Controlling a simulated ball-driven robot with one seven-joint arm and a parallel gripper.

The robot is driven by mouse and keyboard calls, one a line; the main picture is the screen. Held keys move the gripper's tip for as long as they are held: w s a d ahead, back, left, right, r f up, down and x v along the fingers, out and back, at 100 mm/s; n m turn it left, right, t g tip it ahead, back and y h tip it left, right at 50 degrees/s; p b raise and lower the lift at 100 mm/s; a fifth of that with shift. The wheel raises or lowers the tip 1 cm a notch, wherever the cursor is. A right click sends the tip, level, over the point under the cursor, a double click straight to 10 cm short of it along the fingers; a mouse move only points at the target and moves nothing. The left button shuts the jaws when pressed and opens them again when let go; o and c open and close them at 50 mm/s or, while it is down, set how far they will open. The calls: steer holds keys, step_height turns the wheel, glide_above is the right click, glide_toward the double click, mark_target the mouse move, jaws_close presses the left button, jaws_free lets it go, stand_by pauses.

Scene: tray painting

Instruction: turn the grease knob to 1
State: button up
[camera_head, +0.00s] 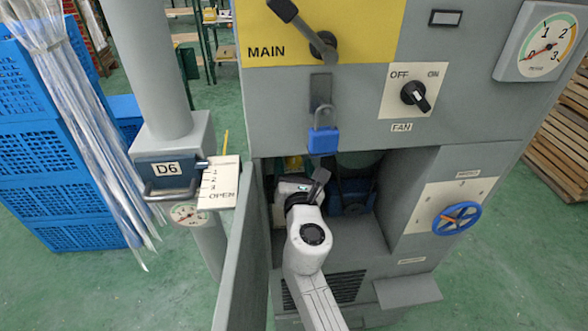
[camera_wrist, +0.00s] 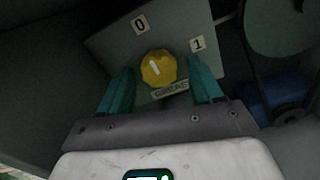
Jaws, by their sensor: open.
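The yellow grease knob (camera_wrist: 158,67) shows in the wrist view on a grey plate (camera_wrist: 112,42) inside the dark compartment. Its white mark leans up and slightly left, toward the 0 label (camera_wrist: 140,23). The 1 label (camera_wrist: 198,44) is up and to the right of the knob. A grease label (camera_wrist: 170,90) sits just below it. My gripper (camera_wrist: 161,74) is open, with one teal finger on each side of the knob and visible gaps between. In the head view my arm reaches into the open compartment, and the knob cannot be made out there.
The compartment's open door (camera_head: 238,255) stands left of my arm. A blue padlock (camera_head: 323,138) hangs above the opening. A blue handwheel (camera_head: 457,218) is on the panel to the right. In the wrist view, a round part (camera_wrist: 280,25) and a blue block (camera_wrist: 277,97) lie to the right.

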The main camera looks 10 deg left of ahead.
steer(key=shift+w, duration=0.1)
steer(key=shift+c, duration=0.4)
steer(key=c, duration=1)
steer(key=m+b, duration=0.2)
steer(key=m, duration=0.2)
steer(key=shift+a+f+m, duration=0.1)
steer(key=shift+m, duration=0.2)
steer(key=m+b, duration=0.2)
steer(key=m, duration=0.2)
steer(key=shift+m, duration=0.3)
steer(key=m+b, duration=0.3)
steer(key=m, duration=0.1)
steer(key=shift+r+m+b, duration=0.2)
steer(key=shift+m+b, duration=1.2)
steer(key=shift+m, duration=1)
